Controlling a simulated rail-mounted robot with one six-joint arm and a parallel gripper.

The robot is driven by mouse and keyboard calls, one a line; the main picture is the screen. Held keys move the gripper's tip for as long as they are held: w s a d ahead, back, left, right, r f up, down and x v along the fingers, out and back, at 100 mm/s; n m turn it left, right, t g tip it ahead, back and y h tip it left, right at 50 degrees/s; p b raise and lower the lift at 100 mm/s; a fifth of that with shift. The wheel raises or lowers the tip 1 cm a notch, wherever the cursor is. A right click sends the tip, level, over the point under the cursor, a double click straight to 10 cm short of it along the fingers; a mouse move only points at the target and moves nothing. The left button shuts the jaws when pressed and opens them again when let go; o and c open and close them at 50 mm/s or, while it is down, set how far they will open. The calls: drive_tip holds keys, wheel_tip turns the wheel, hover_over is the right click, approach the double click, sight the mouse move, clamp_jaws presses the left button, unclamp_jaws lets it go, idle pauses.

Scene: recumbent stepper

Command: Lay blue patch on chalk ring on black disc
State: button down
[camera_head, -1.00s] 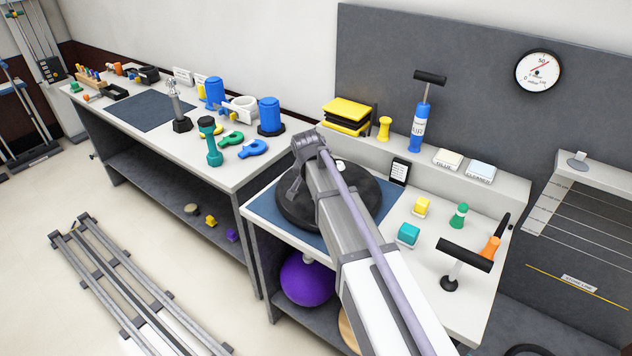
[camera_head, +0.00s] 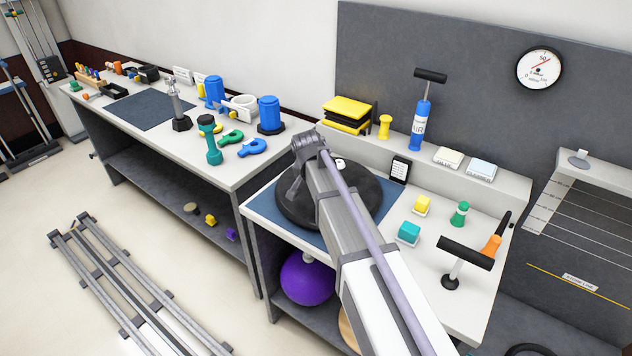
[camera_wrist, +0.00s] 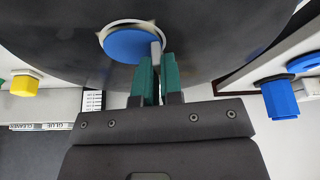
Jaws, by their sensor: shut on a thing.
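The blue patch (camera_wrist: 130,46) is a round flat piece in the wrist view, with a small grey tab at its edge toward my gripper. My gripper (camera_wrist: 156,68) has teal fingers shut on this tab. The patch is over the chalk ring (camera_wrist: 118,27) on the black disc (camera_wrist: 215,35). The ring's white arc shows along the patch's far side, and the near part is hidden. I cannot tell whether the patch touches the disc. In the head view the black disc (camera_head: 290,208) lies on a blue mat, partly covered by my arm, which also hides the patch and fingers.
Yellow (camera_head: 422,204) and teal (camera_head: 409,231) blocks, a green peg (camera_head: 460,214) and a black T-handle (camera_head: 464,255) stand right of the disc. A blue pump (camera_head: 420,125) stands on the ledge behind. The left bench (camera_head: 235,177) holds dumbbells and clips.

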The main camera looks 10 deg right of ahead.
drive_tip(key=shift+f+b, duration=0.3)
idle(0.4)
drive_tip(key=c, duration=0.9)
unclamp_jaws()
drive_tip(key=shift+o, duration=0.2)
drive_tip(key=p+v, duration=0.6)
drive_tip(key=v, duration=0.1)
drive_tip(key=shift+p, duration=0.3)
drive_tip(key=shift+r, duration=0.1)
drive_tip(key=p+v, duration=1)
drive_tip(key=shift+r, duration=0.4)
